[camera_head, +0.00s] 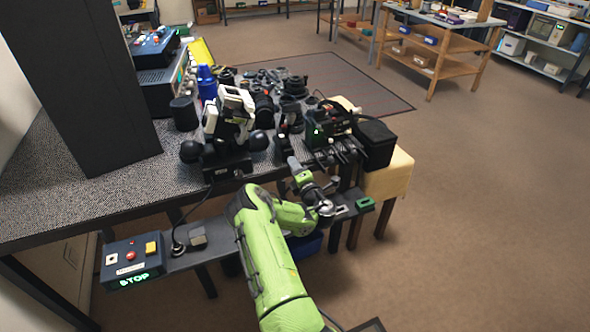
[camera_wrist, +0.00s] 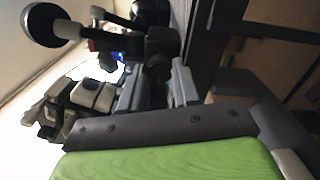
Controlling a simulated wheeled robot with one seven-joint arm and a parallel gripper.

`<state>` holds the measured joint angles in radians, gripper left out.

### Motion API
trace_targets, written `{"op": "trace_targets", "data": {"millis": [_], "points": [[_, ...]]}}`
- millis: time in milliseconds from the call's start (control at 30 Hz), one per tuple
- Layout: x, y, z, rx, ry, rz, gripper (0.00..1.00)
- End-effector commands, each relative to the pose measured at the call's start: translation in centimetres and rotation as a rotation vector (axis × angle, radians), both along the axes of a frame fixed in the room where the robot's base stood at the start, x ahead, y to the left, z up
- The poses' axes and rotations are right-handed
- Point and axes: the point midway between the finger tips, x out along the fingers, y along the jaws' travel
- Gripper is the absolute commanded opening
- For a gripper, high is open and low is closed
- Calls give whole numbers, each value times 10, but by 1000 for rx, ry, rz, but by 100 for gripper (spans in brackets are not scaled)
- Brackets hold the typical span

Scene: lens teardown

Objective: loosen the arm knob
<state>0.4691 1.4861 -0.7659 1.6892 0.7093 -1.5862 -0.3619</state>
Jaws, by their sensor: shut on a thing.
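My gripper (camera_head: 293,162) reaches over the front edge of the bench, close to a dark upright stand (camera_head: 283,130). In the wrist view, its two grey fingers (camera_wrist: 157,78) are closed about a black part (camera_wrist: 161,44), which I take to be the arm knob. The fingers hide much of it, and I cannot tell how far it is turned. A white and black device (camera_head: 232,110) with round black ends (camera_head: 190,151) stands just left of my gripper. In the wrist view, white and black parts (camera_wrist: 93,97) lie to the left of the fingers.
A black box (camera_head: 376,143) and dark equipment (camera_head: 328,122) stand to the right. Loose lens parts (camera_head: 290,82) lie behind. A control box with a lit STOP sign (camera_head: 133,262) is at the front left. The floor at right is clear.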

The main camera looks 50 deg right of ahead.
Motion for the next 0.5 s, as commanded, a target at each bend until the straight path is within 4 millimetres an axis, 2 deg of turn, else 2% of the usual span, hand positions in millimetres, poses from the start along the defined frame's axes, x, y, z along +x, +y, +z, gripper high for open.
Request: {"op": "trace_targets", "data": {"millis": [467, 500], "points": [[-1, 0, -3, -10, 11, -1, 1], [-1, 0, -3, -10, 11, -1, 33]]}}
